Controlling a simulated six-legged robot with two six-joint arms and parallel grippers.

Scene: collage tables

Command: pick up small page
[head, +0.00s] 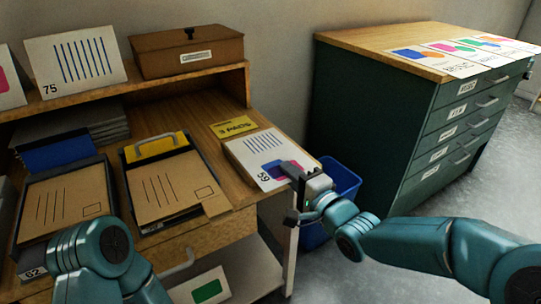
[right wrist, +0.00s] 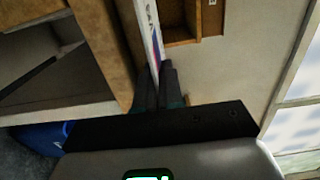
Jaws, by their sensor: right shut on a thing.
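A small white page (head: 254,148) with dark stripes, blue and pink shapes and the number 59 is at the right end of the wooden desk, on or just over a pale pad or stack. My right gripper (head: 290,174) is shut on the page's right edge. In the right wrist view the page (right wrist: 150,32) shows nearly edge-on between the fingertips of my right gripper (right wrist: 160,82). I cannot tell whether the page is clear of what is under it. My left gripper is not in view; only links of that arm show at lower left.
A yellow "3 PADS" card (head: 234,127) lies behind the page. Two dark trays with brown envelopes (head: 172,185) (head: 64,200) sit to the left. A blue bin (head: 340,180) stands right of the desk, before a green drawer cabinet (head: 400,125) with printed sheets on top.

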